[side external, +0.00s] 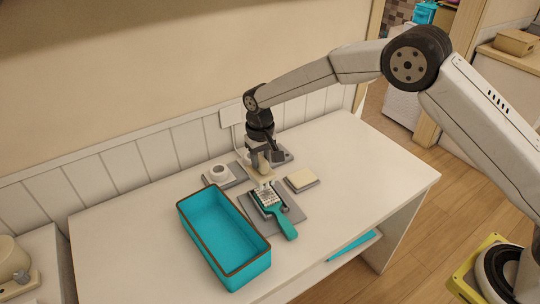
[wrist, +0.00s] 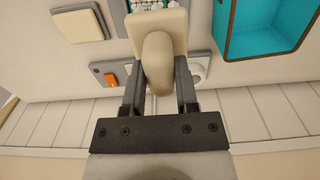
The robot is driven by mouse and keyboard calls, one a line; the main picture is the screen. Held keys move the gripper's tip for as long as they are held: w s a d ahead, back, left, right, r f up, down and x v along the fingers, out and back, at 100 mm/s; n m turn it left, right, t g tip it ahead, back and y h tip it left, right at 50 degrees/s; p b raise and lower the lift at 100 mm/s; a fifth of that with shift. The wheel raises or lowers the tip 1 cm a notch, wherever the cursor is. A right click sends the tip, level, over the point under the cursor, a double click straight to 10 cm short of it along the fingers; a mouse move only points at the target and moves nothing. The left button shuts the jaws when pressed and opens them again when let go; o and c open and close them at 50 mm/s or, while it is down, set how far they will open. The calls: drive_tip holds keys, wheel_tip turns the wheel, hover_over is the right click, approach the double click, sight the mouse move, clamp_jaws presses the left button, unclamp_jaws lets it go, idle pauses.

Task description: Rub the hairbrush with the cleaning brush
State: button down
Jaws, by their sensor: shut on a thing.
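A teal hairbrush (side external: 288,230) lies on a grey pad on the table, its bristled head toward my gripper and its handle toward the front. Its bristles (wrist: 147,4) show at the top edge of the wrist view, partly hidden. The cleaning brush is a cream block with a rounded grip (wrist: 158,52). My gripper (side external: 259,160) is shut on that grip, with a finger (wrist: 160,85) on each side. The cleaning brush (side external: 263,174) is just behind the hairbrush's head in the side view. Its underside is hidden, and I cannot tell whether it touches the bristles.
A teal bin (side external: 250,264) stands left of the hairbrush. A cream block (side external: 301,179) on a grey base sits to the right. A white round holder (side external: 219,172) is at the back left. A grey stand with an orange part (wrist: 111,79) is near the wall. The table's right side is clear.

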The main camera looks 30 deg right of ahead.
sight(261, 177)
drive_tip(key=shift+f, duration=3.45)
drive_tip(key=shift+d+f, duration=0.5)
drive_tip(key=shift+f, duration=0.05)
drive_tip(key=shift+s+d+f, duration=0.1)
drive_tip(key=shift+s+d, duration=0.05)
drive_tip(key=shift+d, duration=1.35)
drive_tip(key=shift+a, duration=2.1)
drive_tip(key=shift+w+d, duration=0.15)
drive_tip(key=shift+w, duration=0.3)
drive_tip(key=shift+s+d, duration=0.1)
drive_tip(key=shift+d, duration=1.85)
drive_tip(key=shift+a, duration=2.05)
drive_tip(key=shift+d+r, duration=0.1)
drive_tip(key=shift+r, duration=4.05)
